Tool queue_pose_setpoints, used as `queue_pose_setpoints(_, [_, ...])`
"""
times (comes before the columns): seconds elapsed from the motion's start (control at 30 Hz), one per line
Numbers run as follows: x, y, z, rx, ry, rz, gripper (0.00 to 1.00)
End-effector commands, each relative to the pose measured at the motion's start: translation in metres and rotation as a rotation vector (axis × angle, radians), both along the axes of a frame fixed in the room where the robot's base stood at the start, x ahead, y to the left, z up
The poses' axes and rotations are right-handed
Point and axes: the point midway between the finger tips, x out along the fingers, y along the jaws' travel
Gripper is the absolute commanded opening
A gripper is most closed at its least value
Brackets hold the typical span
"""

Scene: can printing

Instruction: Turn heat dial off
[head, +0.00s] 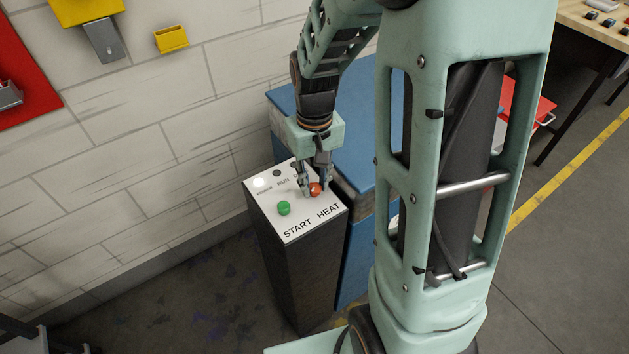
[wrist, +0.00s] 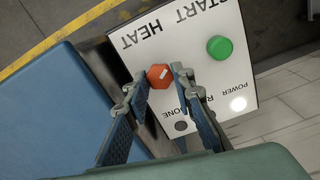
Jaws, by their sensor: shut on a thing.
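The heat dial is a red knob (head: 315,189) on the white panel top of a dark pedestal, behind and above the printed word HEAT. In the wrist view the dial (wrist: 159,76) is orange-red and many-sided, with a short pale mark on its face. My gripper (head: 316,190) reaches down from above with its fingers on either side of the dial. In the wrist view my gripper (wrist: 156,82) is shut on the dial, with one fingertip at each side of it.
A green START button (head: 284,208) is left of the dial. A white light (head: 260,182) marked POWER glows at the panel's far left; dark lamps are beside it. A blue cabinet (head: 352,140) stands right of the pedestal (head: 287,258). A brick wall (head: 130,150) is behind.

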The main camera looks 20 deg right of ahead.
Motion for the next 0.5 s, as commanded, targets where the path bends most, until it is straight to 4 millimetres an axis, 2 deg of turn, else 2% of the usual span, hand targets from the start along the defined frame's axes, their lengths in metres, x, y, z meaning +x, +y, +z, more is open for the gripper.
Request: queue_pose_setpoints(0.5, [0.0006, 0.0, 0.0015, 0.0, -0.002, 0.49, 0.0])
